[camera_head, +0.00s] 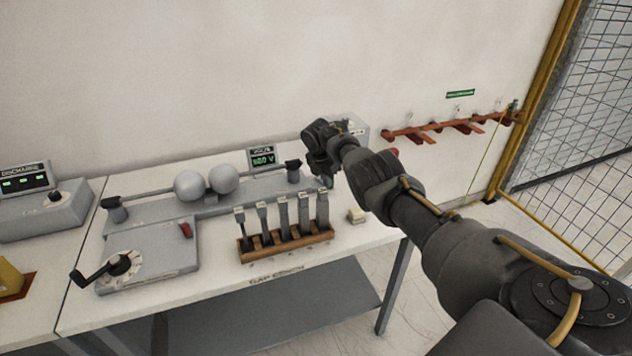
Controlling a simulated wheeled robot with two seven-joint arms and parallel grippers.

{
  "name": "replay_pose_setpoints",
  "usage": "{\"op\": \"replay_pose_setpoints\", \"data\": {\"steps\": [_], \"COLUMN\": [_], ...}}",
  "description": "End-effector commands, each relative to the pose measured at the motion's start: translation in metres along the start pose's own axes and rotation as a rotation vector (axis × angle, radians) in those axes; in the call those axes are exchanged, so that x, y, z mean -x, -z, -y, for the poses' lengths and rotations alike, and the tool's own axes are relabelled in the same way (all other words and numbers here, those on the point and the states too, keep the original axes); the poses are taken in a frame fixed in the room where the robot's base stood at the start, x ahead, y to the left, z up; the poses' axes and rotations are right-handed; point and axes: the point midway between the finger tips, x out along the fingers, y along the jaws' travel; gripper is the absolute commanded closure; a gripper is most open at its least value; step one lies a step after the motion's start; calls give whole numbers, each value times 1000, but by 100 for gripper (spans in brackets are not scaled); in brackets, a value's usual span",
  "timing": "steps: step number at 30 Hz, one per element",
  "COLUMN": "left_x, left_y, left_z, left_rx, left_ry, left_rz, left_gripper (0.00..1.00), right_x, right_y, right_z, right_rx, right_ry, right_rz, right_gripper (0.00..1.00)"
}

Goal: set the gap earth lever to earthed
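A sphere gap with two grey spheres (207,182) stands on the white bench, with a crank box (150,258) in front of it. A small red lever (186,230) sits at the top right of that box; I cannot tell whether it is the gap earth lever, and its setting is too small to read. My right gripper (326,178) points down over the bench, behind the right end of a wooden rack (287,242). Its fingers are dark and small, so I cannot tell their opening or any contact. My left gripper is out of view.
The rack holds several upright grey pieces. A small display (262,158) stands behind the gap. A grey box (355,128) is partly hidden behind my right arm. A control box (45,212) stands at left. A red-brown wall rail (450,129) and yellow-framed mesh fence (580,130) are at right.

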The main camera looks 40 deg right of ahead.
Motion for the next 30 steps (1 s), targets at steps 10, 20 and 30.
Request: {"op": "replay_pose_setpoints", "data": {"steps": [10, 20, 30], "left_x": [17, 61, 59], "left_y": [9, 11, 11], "left_z": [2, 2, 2], "left_rx": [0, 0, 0], "left_ry": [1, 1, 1], "left_rz": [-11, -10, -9], "left_gripper": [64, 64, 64], "right_x": [9, 44, 99], "right_y": [10, 42, 46], "right_z": [-4, -8, -8], "right_rx": [5, 10, 10], "right_ry": [-1, -6, -4], "right_rz": [1, 3, 0], "right_gripper": [100, 100, 100]}}
